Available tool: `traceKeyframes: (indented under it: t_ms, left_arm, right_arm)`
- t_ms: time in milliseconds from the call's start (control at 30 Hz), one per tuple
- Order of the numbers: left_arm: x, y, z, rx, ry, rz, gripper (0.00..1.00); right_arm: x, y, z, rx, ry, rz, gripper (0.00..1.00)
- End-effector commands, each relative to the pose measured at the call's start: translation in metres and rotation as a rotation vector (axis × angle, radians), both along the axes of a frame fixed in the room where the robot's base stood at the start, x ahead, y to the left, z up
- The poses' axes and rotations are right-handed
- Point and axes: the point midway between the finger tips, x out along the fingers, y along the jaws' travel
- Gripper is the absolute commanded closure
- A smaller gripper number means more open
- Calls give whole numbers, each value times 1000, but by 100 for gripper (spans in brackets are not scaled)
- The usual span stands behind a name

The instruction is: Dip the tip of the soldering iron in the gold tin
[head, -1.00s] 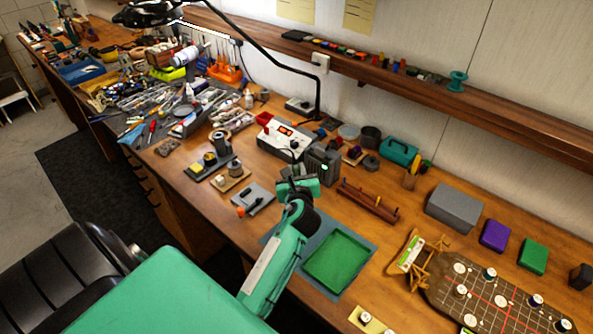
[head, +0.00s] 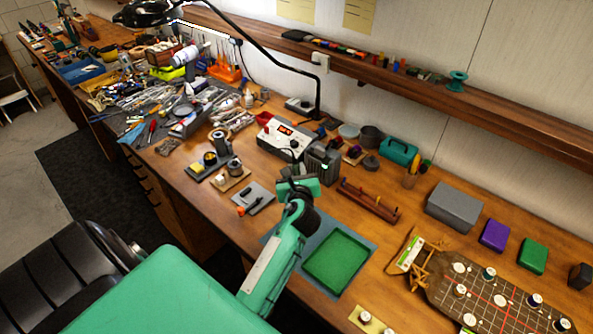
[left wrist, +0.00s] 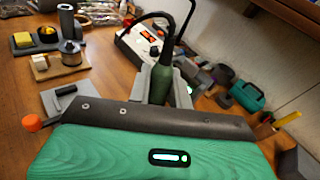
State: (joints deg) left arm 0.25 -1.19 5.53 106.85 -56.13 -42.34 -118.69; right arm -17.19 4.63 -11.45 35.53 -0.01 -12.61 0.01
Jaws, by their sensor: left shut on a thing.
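My left gripper (head: 297,178) is over the bench's front part, in front of the white soldering station. In the left wrist view, its grey fingers (left wrist: 170,88) are shut on the dark green handle of the soldering iron (left wrist: 177,62). The handle stands roughly upright; its tip is hidden. A small gold-coloured round thing, likely the gold tin (left wrist: 47,32), sits in a dark holder at the upper left, apart from the iron. In the head view this holder (head: 207,166) is left of my gripper. My right gripper is not in view.
A white soldering station (head: 283,138) stands behind my gripper. A solder spool (left wrist: 71,53) on a wooden block and a grey pad (head: 253,197) lie to its left. A green tray (head: 340,262) and a wooden rack (head: 368,203) are to the right.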

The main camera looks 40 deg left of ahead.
Motion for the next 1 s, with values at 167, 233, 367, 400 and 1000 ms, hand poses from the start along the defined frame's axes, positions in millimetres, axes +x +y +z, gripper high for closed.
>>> traceKeyframes:
  t_ms: [167, 233, 367, 400, 1000]
  left_arm:
    - [0, 0, 0, 0, 0, 0, 100]
    - [0, 0, 0, 0, 0, 0, 100]
    - [0, 0, 0, 0, 0, 0, 100]
    - [0, 0, 0, 0, 0, 0, 100]
    - [0, 0, 0, 1, 1, 0, 100]
  right_arm:
    - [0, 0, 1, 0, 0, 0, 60]
    - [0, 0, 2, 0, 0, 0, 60]
    - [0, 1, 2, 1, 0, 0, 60]
    - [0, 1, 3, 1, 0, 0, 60]
    - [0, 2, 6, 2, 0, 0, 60]
